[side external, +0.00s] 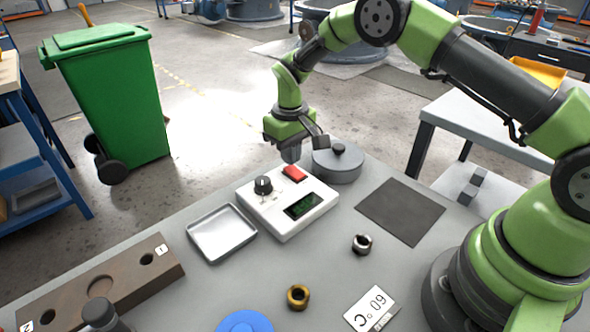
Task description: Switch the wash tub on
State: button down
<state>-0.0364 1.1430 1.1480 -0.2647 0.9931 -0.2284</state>
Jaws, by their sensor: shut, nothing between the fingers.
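A white control box (268,222) stands on the grey table. It has a red rocker switch (295,173), a black knob (263,186) and a dark display (303,205) with faint green marks too small to read. A round grey tub with a lid (338,163) stands just behind the box, to its right. My gripper (291,156) is shut and empty, pointing down just above and behind the red switch. I cannot tell whether its fingertips touch the switch or the box. The switch's position cannot be made out.
A metal tray (221,232) lies left of the box. A brown block with holes (125,280) is front left.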

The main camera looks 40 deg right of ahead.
jog(key=shift+f, duration=0.95)
dwell(0.3)
jog(key=shift+r, duration=3.55)
jog(key=shift+r, duration=0.3)
notch_tip(320, 180, up, 8)
jog(key=t, duration=0.1)
send_over(291, 168)
jog(key=s, duration=0.2)
jog(key=s+r+m+t+y, duration=0.1)
jog(key=s+r+m+t, duration=0.1)
jog(key=s+r, duration=0.6)
jog(key=s+r+m+t, duration=0.1)
jog(key=s+r+t, duration=0.1)
jog(key=s, duration=0.6)
jog(key=s+a+r+m+t+y, duration=0.1)
jog(key=s+r+t, duration=0.1)
jog(key=s, duration=0.6)
jog(key=shift+s, duration=0.4)
